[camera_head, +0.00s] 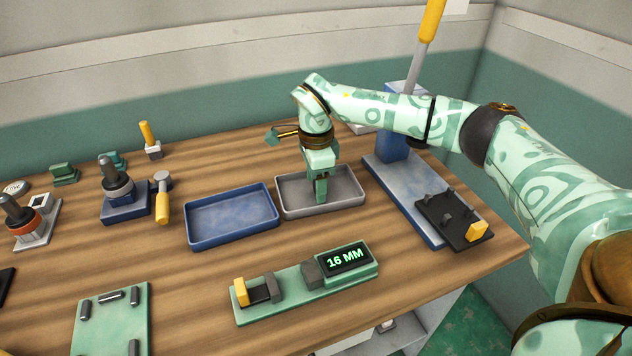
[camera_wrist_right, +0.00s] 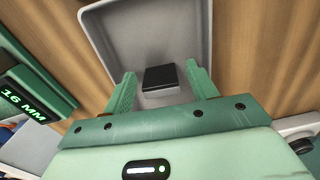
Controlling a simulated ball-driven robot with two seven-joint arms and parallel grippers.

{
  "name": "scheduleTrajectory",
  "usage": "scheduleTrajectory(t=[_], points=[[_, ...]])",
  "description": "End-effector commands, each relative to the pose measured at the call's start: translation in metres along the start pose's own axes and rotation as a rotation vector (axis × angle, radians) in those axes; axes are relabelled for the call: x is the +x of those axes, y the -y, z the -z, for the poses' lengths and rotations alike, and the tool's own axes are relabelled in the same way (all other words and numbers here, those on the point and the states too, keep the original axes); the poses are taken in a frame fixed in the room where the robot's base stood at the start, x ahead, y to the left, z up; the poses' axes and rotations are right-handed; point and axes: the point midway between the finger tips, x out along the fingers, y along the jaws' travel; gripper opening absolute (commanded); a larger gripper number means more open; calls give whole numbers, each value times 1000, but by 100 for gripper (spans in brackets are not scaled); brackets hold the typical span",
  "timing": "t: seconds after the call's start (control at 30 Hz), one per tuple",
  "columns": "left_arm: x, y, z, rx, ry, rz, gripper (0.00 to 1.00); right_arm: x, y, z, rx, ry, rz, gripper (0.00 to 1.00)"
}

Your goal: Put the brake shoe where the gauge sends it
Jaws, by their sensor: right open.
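The gauge (camera_head: 302,287) is a green bar with dark grey jaws and a yellow piece at its left end. Its display (camera_head: 347,259) reads 16 MM and also shows in the right wrist view (camera_wrist_right: 24,100). A dark block, apparently the brake shoe (camera_wrist_right: 160,78), lies in the grey tray (camera_head: 350,196), which also shows in the right wrist view (camera_wrist_right: 100,30). My right gripper (camera_head: 321,192) points down into this tray, open, with the block between and slightly beyond its fingers. In the head view the gripper hides the block. My left gripper is out of view.
An empty blue tray (camera_head: 232,240) stands left of the grey one. A blue press-like stand (camera_head: 400,190) with a black plate (camera_head: 452,222) is at the right. Several tools stand at the left, behind a green plate (camera_head: 112,322) with pegs.

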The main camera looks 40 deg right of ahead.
Motion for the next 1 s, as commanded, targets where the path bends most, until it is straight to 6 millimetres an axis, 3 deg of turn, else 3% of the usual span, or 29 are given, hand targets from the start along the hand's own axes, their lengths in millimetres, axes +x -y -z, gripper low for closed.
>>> scheduleTrajectory(t=[0.2, 0.43, 0.6, 1.0], points=[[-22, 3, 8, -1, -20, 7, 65, -56, 0, 0, 1, 4, 9, 58], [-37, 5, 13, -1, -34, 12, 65, -102, 0, 0, 0, 2, 7, 58], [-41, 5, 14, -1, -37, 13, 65, -116, 0, 0, -1, 2, 4, 58], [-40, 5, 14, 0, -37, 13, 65, -116, 0, 0, 0, 2, 2, 58]])
